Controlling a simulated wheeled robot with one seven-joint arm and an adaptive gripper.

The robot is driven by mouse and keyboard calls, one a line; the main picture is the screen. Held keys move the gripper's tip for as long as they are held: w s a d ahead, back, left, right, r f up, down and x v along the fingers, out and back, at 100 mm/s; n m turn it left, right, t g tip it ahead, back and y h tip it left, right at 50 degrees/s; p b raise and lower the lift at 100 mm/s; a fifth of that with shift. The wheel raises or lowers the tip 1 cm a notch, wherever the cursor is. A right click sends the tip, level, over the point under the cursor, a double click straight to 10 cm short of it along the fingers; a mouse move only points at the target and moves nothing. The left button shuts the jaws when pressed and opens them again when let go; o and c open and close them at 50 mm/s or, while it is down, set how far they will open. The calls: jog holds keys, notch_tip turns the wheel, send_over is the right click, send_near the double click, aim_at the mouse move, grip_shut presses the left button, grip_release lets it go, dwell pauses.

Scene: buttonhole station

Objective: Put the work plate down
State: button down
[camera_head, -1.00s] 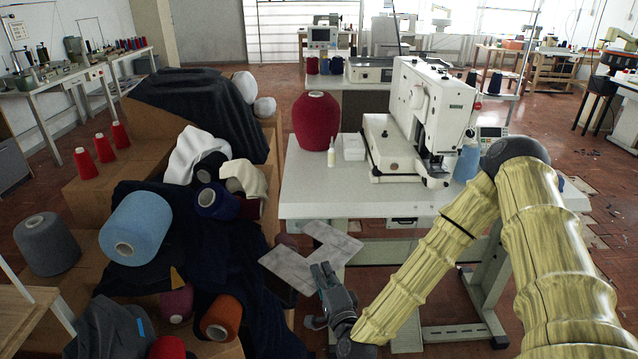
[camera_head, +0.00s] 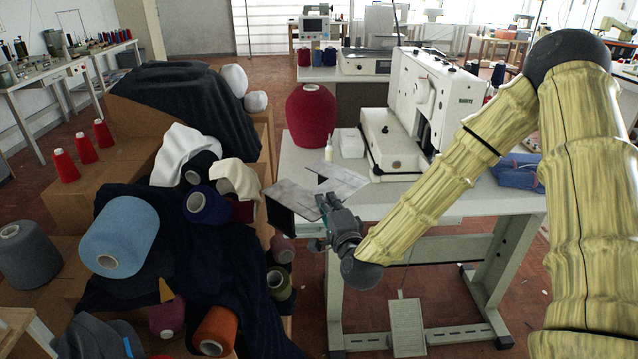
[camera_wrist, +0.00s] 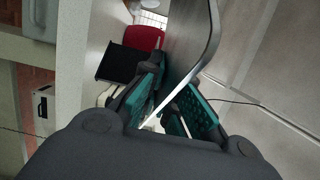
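The work plate (camera_head: 292,196) is a thin grey, marbled sheet with a notch. My gripper (camera_head: 326,207) holds it at the front left corner of the white sewing table (camera_head: 425,203). In the head view the plate overlaps the table's left edge, and it looks tilted; I cannot tell whether it touches the top. In the wrist view the plate (camera_wrist: 196,48) passes between the teal-padded fingers of my gripper (camera_wrist: 168,102), which are closed on it. A black flat piece (camera_head: 280,216) shows beside the plate; I cannot tell whether it belongs to it.
On the table stand a red yarn cone (camera_head: 311,115), a small bottle (camera_head: 329,149), a white box (camera_head: 351,143) and a white sewing machine (camera_head: 430,105). A blue cloth item (camera_head: 515,172) lies at the right. Cartons with cloth and yarn cones crowd the left.

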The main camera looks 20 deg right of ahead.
aim_at(339, 172)
jog(key=shift+w+r, duration=0.55)
jog(key=shift+w, duration=0.1)
jog(key=w+d+p, duration=0.1)
jog(key=w+d, duration=0.1)
jog(key=w, duration=0.2)
jog(key=w+d+f+p, duration=0.1)
jog(key=w+d, duration=0.2)
jog(key=w, duration=0.2)
jog(key=w+d+p, duration=0.1)
jog(key=w+d, duration=0.2)
jog(key=w, duration=0.2)
jog(key=shift+d+f, duration=0.2)
jog(key=shift+f+p, duration=0.4)
jog(key=shift+f, duration=1.45)
jog(key=c, duration=1.7)
grip_release()
jog(key=shift+s, duration=0.1)
jog(key=shift+o, duration=0.3)
